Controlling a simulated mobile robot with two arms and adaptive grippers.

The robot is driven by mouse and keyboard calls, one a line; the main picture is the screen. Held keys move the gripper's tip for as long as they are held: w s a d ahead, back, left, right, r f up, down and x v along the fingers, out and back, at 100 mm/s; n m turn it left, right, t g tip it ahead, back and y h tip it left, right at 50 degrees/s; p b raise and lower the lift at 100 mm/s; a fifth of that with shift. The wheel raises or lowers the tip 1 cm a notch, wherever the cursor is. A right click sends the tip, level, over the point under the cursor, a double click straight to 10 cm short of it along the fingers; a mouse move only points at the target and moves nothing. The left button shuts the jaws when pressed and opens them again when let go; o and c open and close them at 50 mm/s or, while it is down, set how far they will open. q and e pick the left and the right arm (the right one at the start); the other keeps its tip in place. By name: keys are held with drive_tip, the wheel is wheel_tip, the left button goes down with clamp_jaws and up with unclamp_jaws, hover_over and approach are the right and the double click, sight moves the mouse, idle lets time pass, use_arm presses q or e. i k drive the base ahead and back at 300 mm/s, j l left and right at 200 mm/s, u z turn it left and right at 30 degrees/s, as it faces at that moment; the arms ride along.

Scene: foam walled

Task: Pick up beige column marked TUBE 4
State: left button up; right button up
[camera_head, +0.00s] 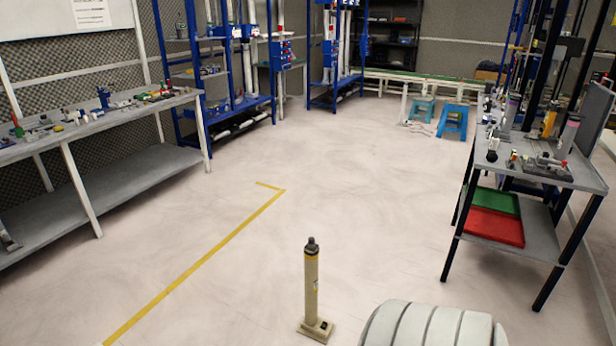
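A beige column (311,285) stands upright on the floor near the bottom middle of the head view. It has a dark cap on top, a yellow band just below it and a square beige base (317,329). A small label shows on its side, but the lettering is too small to read. Neither of my grippers is in view, and nothing is seen touching the column.
A white ribbed rounded object (430,325) is close to the column's right. A grey workbench (560,176) with tools and red and green trays stands right; a long bench (80,130) stands left. The middle floor, with a yellow line (210,252), is clear.

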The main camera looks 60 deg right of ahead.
sight(321, 330)
drive_tip(key=z, duration=2)
drive_tip(key=u, duration=0.55)
drive_tip(key=i+l+u, duration=0.4)
drive_tip(key=l+u, duration=0.2)
drive_tip(key=l, duration=0.15)
